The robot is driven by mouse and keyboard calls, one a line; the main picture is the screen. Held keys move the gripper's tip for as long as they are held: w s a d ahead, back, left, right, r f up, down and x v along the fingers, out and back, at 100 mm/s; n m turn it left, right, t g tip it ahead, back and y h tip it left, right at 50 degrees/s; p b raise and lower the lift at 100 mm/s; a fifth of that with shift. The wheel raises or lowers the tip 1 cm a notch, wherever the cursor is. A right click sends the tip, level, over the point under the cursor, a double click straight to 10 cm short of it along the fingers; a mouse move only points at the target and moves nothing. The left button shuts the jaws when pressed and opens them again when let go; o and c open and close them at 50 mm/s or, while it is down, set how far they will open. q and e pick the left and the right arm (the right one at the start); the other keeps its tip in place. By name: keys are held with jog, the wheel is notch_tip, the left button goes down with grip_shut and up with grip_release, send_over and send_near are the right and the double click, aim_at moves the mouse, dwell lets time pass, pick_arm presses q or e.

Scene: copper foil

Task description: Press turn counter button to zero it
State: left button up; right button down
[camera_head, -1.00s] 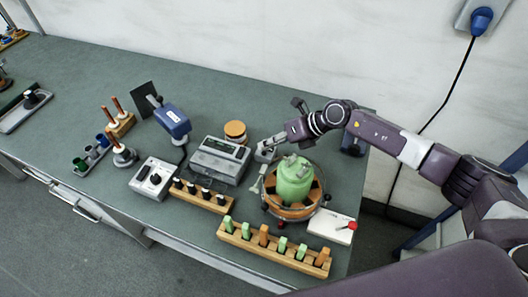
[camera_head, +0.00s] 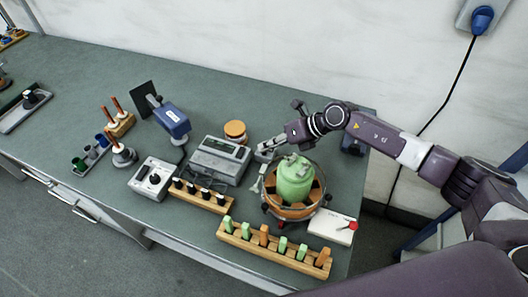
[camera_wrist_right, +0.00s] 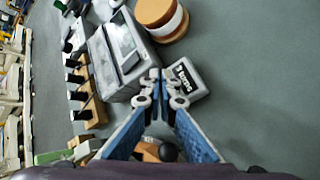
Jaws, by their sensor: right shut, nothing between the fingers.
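The turn counter (camera_wrist_right: 188,80), a small grey box with a dark digit window, sits on the bench in the right wrist view. Its button cannot be made out; the fingertips cover the box's near-left edge. My right gripper (camera_wrist_right: 162,78) is shut and empty, with its tips at or just above that edge; contact cannot be told. In the head view the right gripper (camera_head: 266,148) points left and down between the grey display unit and the green-topped round fixture, mostly hiding the counter. My left gripper is not in view.
The grey display unit (camera_head: 219,160) stands close left of the gripper. A copper-coloured spool (camera_head: 235,129) is behind it. The green-topped fixture (camera_head: 294,180) is close in front. Racks of pegs (camera_head: 275,249) line the front edge. The bench's back is clear.

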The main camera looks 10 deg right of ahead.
aim_at(266, 153)
jog(key=shift+f+b, duration=0.3)
jog(key=shift+f, duration=0.15)
dwell(0.3)
jog(key=shift+r, duration=0.1)
jog(key=shift+r+p, duration=0.75)
jog(key=shift+r, duration=0.05)
notch_tip(266, 153, up, 5)
jog(key=p, duration=0.4)
dwell(0.4)
dwell(0.5)
